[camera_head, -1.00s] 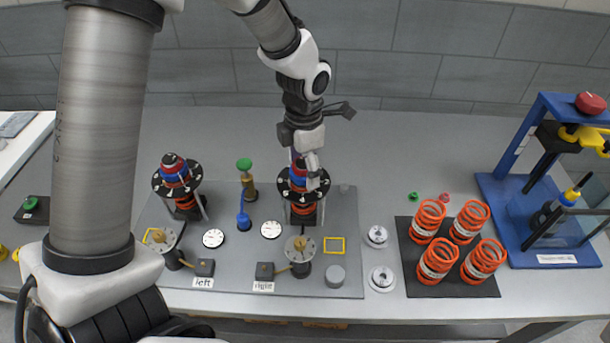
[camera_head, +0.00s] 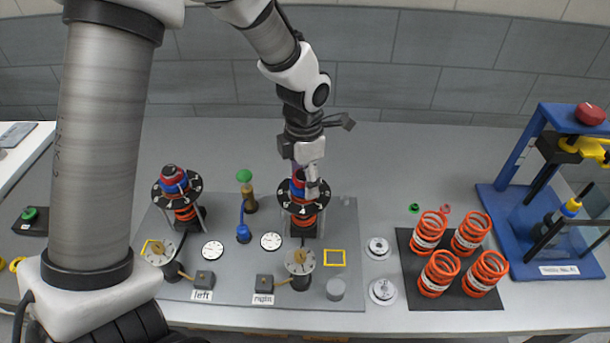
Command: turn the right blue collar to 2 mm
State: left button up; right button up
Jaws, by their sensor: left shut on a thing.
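The right blue collar (camera_head: 298,191) sits on the right station's upright stack, inside a black numbered dial ring (camera_head: 289,208) above an orange spring. My left gripper (camera_head: 306,183) reaches down from above, shut on the collar, and covers much of it. The collar's exact reading is too small and too covered to tell. A matching left blue collar (camera_head: 174,184) stands on the left station, free of any gripper. The "right" label (camera_head: 264,299) lies in front of the right station. My right gripper is not in view.
Both stations stand on a grey plate (camera_head: 228,280) with small white dials, a green-topped tool (camera_head: 245,178) and a blue one between them. Several orange springs (camera_head: 440,272) stand on a black mat at right. A blue press (camera_head: 515,200) stands far right.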

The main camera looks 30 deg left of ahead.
pick_arm(q)
jog(key=m+p, duration=0.3)
jog(key=m, duration=0.4)
jog(key=shift+r, duration=0.15)
jog(key=m+p, duration=0.3)
jog(key=m, duration=0.3)
jog(key=shift+f+m, duration=0.25)
jog(key=shift+m, duration=0.25)
jog(key=o, duration=1.1)
notch_tip(320, 180, up, 7)
jog(key=p, duration=0.5)
jog(key=shift+r+p, duration=0.15)
jog(key=shift+p, duration=0.2)
jog(key=shift+s, duration=0.1)
